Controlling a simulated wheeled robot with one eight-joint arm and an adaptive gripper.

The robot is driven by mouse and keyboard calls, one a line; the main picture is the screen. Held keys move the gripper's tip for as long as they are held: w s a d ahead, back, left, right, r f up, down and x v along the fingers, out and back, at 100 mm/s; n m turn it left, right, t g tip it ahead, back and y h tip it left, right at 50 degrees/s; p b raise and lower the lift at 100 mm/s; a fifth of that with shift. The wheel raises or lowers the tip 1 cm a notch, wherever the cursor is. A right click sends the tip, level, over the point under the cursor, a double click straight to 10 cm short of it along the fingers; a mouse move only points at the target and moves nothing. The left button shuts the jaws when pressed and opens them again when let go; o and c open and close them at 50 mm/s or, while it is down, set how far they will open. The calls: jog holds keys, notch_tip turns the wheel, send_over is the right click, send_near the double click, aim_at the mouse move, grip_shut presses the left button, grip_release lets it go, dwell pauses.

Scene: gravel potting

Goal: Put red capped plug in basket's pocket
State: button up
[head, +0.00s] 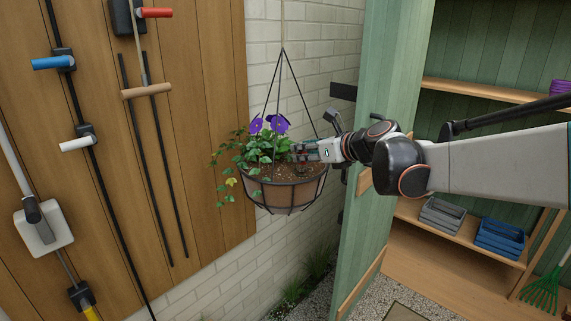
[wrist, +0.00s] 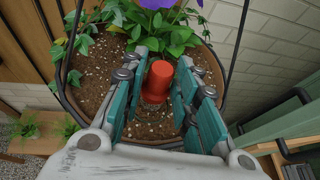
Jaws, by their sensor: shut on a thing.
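The hanging basket (head: 285,192) hangs from a bracket by thin cords, with soil, trailing ivy and purple flowers in it. My gripper (head: 303,152) reaches in from the right, low over the soil at the basket's right side. In the wrist view my gripper (wrist: 164,72) is shut on the red capped plug (wrist: 156,84), which sits between the teal finger pads with its red cap towards the camera. The plug's lower end is hidden, so I cannot tell whether it touches the soil or sits in a pocket. Soil (wrist: 98,75) shows around it.
Purple flowers (head: 270,124) and leaves stand just left of my gripper. A green shed door (head: 366,235) stands close to the right of the basket. A brick wall (head: 300,30) is behind it. Tools hang on the wood panel (head: 215,120) at left.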

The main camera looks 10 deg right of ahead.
aim_at(307, 163)
jog(key=shift+f+b, duration=0.45)
jog(key=shift+f, duration=1.25)
jog(key=shift+f, duration=0.15)
jog(key=o, duration=0.9)
jog(key=shift+r, duration=0.25)
